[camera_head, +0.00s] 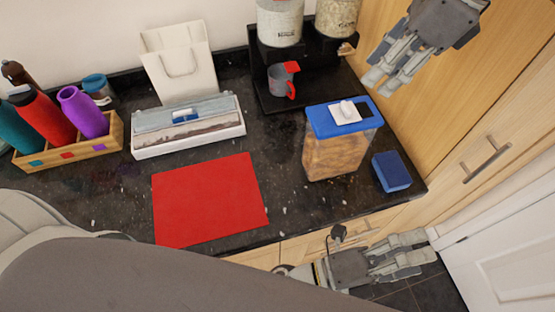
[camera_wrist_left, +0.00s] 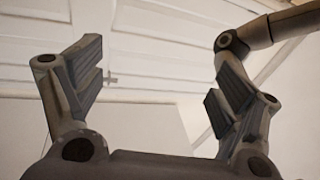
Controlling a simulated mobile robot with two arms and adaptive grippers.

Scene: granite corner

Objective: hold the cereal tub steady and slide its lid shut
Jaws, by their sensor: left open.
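The cereal tub (camera_head: 336,155) stands upright near the counter's right end, clear-sided with brown cereal inside and a blue top (camera_head: 322,122). Its white sliding lid (camera_head: 343,112), with a round knob, leaves a dark opening showing on its right. My left gripper (camera_head: 428,248) is open and empty, low past the counter's front edge, to the right of and below the tub. Its spread fingers also show in the left wrist view (camera_wrist_left: 155,85), with nothing between them. My right gripper (camera_head: 385,72) is above and to the right of the tub, apart from it; its fingers look parted and empty.
A blue block (camera_head: 391,172) lies right of the tub at the counter's edge. A black dispenser stand with a grey-red mug (camera_head: 282,80) is behind. A red mat (camera_head: 208,200), a white box (camera_head: 190,140) and a bottle crate (camera_head: 70,147) lie left. Cabinets flank the right.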

